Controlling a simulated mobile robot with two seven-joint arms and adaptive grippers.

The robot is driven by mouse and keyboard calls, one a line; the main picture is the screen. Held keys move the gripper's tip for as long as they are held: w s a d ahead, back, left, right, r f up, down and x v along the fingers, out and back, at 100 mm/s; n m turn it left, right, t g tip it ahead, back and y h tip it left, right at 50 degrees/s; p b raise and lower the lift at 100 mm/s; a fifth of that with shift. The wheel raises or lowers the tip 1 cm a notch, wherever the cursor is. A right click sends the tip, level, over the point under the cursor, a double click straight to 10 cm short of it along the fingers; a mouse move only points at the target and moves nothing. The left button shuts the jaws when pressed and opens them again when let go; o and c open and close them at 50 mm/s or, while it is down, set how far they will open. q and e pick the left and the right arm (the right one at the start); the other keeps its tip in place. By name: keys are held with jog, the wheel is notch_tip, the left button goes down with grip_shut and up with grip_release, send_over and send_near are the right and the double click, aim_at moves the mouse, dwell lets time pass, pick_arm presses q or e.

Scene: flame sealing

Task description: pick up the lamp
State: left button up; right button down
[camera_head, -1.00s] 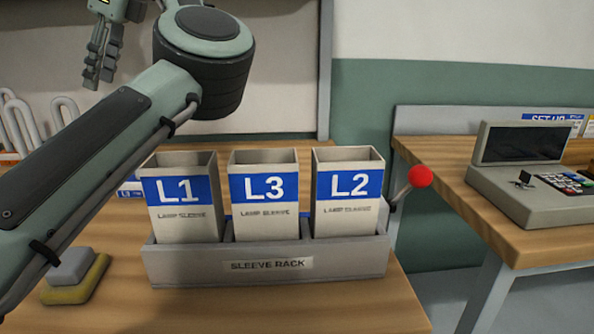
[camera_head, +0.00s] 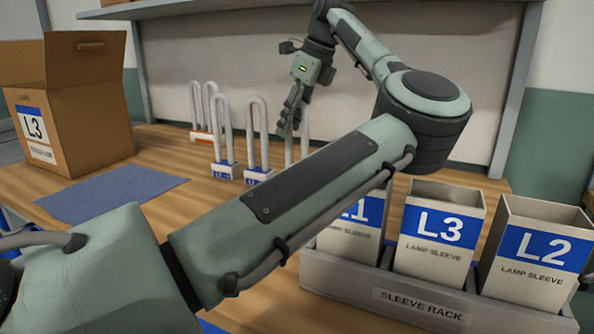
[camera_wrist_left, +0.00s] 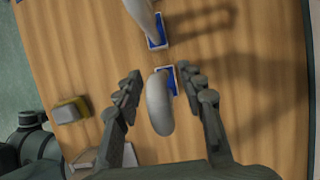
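Several white U-shaped tube lamps stand upright on the wooden table in the head view, including one with a blue label (camera_head: 223,130) and another beside it (camera_head: 257,140). My left gripper (camera_head: 288,118) points down over the lamp (camera_head: 304,135) farthest right, partly hidden behind my arm. In the left wrist view, my left gripper (camera_wrist_left: 160,95) is open, one finger on each side of a lamp's tube (camera_wrist_left: 159,105). Small gaps show between fingers and tube. That lamp's blue-labelled base is at the table. My right gripper is in neither view.
A sleeve rack (camera_head: 345,280) holds sleeves L1 (camera_head: 345,238), L3 (camera_head: 437,232) and L2 (camera_head: 533,255) at the right. A cardboard box (camera_head: 85,110) marked L3 and a blue mat (camera_head: 110,192) are at the left. In the wrist view, another lamp (camera_wrist_left: 148,18) stands close by.

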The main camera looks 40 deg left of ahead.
pick_arm(q)
jog(key=shift+c, duration=0.5)
grip_shut()
jog(key=shift+r, duration=0.1)
